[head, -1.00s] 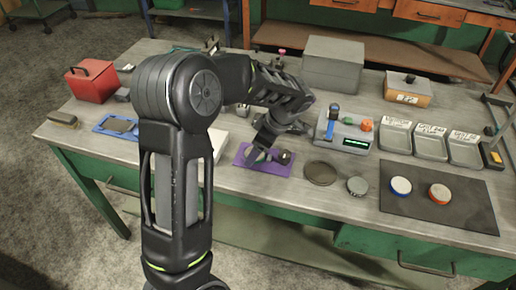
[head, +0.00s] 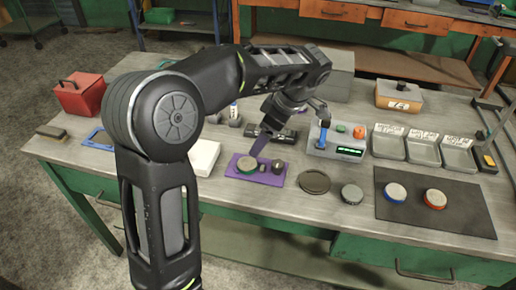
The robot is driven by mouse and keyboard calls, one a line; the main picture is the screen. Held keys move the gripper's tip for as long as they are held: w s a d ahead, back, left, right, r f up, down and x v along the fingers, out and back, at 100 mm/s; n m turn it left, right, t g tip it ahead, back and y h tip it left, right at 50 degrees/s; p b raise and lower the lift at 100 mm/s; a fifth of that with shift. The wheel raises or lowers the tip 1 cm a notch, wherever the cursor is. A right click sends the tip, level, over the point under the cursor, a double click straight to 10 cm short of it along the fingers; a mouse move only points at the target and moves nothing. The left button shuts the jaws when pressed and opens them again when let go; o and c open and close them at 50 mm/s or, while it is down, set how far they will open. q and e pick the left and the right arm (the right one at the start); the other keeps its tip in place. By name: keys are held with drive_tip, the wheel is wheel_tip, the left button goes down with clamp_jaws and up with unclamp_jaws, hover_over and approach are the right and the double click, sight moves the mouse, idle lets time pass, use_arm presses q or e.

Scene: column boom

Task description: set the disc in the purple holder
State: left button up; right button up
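The purple holder (head: 233,171) lies flat near the front of the bench, left of centre. A grey-topped disc with a green rim (head: 247,164) sits on its left part and looks level; how deep it is seated I cannot tell. A small dark knob (head: 278,167) stands on the holder's right part. My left gripper (head: 260,147) is just above and behind the holder, apart from the disc. One finger shows clearly, so its opening is unclear. My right gripper is not in view.
To the right are a dark round dish (head: 314,181), a grey disc (head: 352,193), and blue-rimmed (head: 395,191) and red-rimmed (head: 435,199) discs on a black mat (head: 450,222). A grey device (head: 340,150) stands behind; a white box (head: 204,157) is to the left.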

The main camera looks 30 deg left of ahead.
use_arm(q)
drive_tip(key=shift+d+r, duration=0.2)
drive_tip(key=shift+r, duration=0.3)
drive_tip(key=shift+c, duration=0.3)
idle(1.8)
